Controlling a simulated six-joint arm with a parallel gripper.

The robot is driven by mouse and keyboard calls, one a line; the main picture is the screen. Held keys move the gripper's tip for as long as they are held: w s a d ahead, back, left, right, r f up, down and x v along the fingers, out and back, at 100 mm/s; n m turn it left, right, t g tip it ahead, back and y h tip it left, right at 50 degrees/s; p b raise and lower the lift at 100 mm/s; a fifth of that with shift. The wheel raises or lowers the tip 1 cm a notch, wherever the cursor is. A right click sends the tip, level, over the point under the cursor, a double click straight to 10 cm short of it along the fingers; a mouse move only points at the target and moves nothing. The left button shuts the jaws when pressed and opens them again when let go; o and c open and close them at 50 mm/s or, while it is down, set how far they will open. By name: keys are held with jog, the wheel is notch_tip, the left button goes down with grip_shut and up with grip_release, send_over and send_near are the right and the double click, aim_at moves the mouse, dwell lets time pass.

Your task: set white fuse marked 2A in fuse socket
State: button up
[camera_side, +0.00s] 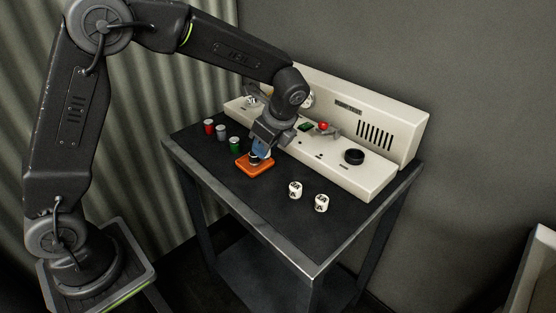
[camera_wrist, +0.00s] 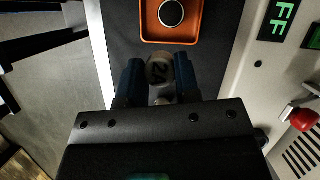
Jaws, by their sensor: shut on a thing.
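In the side view my gripper (camera_side: 262,152) is low over the table, close to the orange tray, and the held fuse is mostly hidden.
The orange tray (camera_side: 256,170) holds a dark round piece with a pale rim (camera_wrist: 171,13). Two white marked pieces (camera_side: 295,189) (camera_side: 321,203) stand at the table's front right. Red (camera_side: 209,127), grey (camera_side: 221,132) and green (camera_side: 235,145) cylinders stand left.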

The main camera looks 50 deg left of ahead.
jog(key=s+a+r, duration=0.3)
jog(key=a+r, duration=0.2)
jog(key=a, duration=0.2)
jog(key=shift+w+d+f+m+t+h, duration=0.65)
jog(key=shift+w+d+m+t, duration=0.3)
jog(key=shift+w+d+m, duration=2.25)
jog(key=shift+w+d+f+m+t+h, duration=0.55)
jog(key=shift+w+d+f+m+t, duration=0.3)
jog(key=shift+w+d+m, duration=2.35)
jog(key=shift+w+d+f+m+t+h, duration=0.65)
jog(key=shift+w+d+m+t, duration=0.35)
jog(key=shift+w+d+m, duration=2.2)
jog(key=shift+w+d+f+n, duration=0.2)
jog(key=shift+d+n, duration=0.1)
jog(key=shift+d, duration=0.15)
jog(key=shift+w+d+f+n, duration=0.1)
jog(key=shift+d+f+n, duration=0.1)
jog(key=shift+d+n, duration=0.15)
jog(key=shift+f, duration=0.3)
jog(key=shift+f, duration=0.4)
jog(key=o, duration=1.4)
